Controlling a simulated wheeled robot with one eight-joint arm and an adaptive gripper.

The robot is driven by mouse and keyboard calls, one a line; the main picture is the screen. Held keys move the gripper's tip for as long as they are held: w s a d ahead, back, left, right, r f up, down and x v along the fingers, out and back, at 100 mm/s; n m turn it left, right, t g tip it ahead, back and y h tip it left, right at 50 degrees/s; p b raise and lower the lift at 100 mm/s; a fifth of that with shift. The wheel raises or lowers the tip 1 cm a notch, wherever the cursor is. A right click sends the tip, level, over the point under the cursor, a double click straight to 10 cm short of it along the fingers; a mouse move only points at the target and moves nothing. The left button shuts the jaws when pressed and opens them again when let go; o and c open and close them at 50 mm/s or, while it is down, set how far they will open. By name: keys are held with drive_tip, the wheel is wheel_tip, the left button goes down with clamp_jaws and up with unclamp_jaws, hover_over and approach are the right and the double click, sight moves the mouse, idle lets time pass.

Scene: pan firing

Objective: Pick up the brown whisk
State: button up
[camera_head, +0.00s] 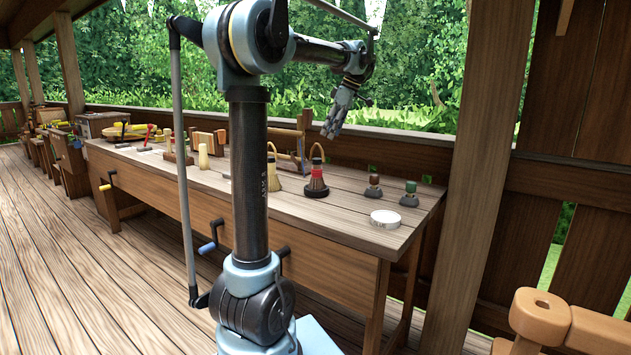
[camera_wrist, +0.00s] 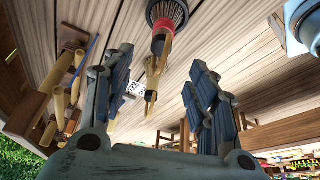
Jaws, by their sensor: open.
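The brown whisk (camera_head: 317,176) stands upright on the workbench, brown bristles with a red band and a dark round base. It also shows at the top of the wrist view (camera_wrist: 167,14), beyond my fingertips. A straw-coloured whisk (camera_head: 272,180) stands just to its left in the head view. My gripper (camera_head: 332,128) hangs in the air above the bench, higher than the brown whisk and apart from it. In the wrist view my gripper (camera_wrist: 158,60) has its fingers spread wide, with nothing held between them.
The workbench (camera_head: 345,211) has two small dark-based brushes (camera_head: 373,187) and a white round container (camera_head: 385,219) at its right. Wooden tools and blocks crowd its left part. A wooden post (camera_head: 470,170) and a rail stand close beyond the bench.

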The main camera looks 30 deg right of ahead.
sight(318, 159)
drive_tip(key=x, duration=1.4)
drive_tip(key=shift+a, duration=0.2)
clamp_jaws()
